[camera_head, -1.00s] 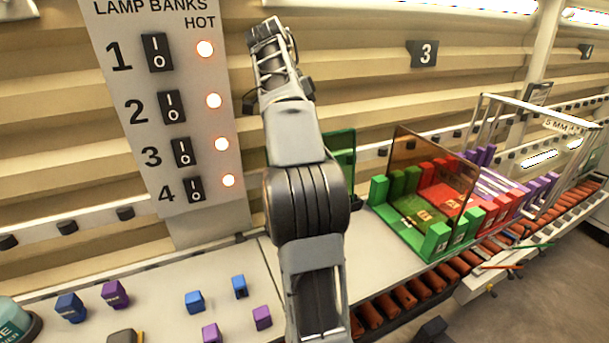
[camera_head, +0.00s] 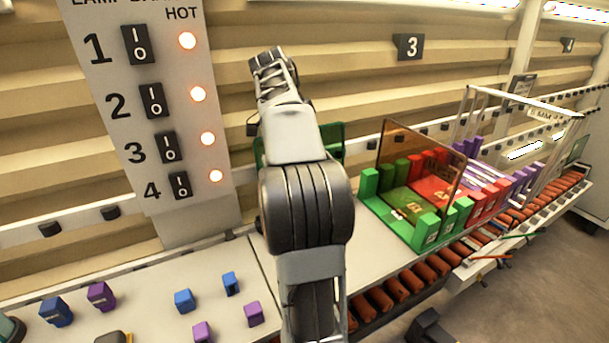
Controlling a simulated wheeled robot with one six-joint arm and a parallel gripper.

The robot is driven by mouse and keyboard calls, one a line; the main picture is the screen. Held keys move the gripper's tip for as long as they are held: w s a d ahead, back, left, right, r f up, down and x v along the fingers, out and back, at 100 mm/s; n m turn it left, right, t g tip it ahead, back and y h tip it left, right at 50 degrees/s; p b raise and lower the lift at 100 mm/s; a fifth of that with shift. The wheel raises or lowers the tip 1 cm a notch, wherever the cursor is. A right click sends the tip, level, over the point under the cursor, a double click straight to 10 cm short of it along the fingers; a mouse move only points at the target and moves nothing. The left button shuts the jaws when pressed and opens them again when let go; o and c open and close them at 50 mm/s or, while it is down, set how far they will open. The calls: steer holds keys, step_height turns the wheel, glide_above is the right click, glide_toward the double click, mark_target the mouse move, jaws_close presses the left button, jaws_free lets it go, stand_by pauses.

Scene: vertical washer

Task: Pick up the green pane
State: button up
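The green pane (camera_head: 331,143) stands upright behind my arm, at the back of the white counter. My forearm hides its middle, and only parts show to either side of the arm. My gripper (camera_head: 268,60) is at the far upper end of my arm, above the pane in the picture and in front of the slatted wall. Its fingertips are not clear, so I cannot tell whether it is open or shut. I see nothing held in it.
An amber pane (camera_head: 425,165) stands upright among green and red slotted blocks (camera_head: 426,232) on the right. A clear framed pane (camera_head: 500,130) stands behind it among purple blocks. Small blue and purple blocks (camera_head: 184,300) lie front left. The lamp switch panel (camera_head: 150,100) rises at left.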

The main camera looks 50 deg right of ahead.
steer(key=shift+c, duration=0.5)
jaws_close()
stand_by(1.0)
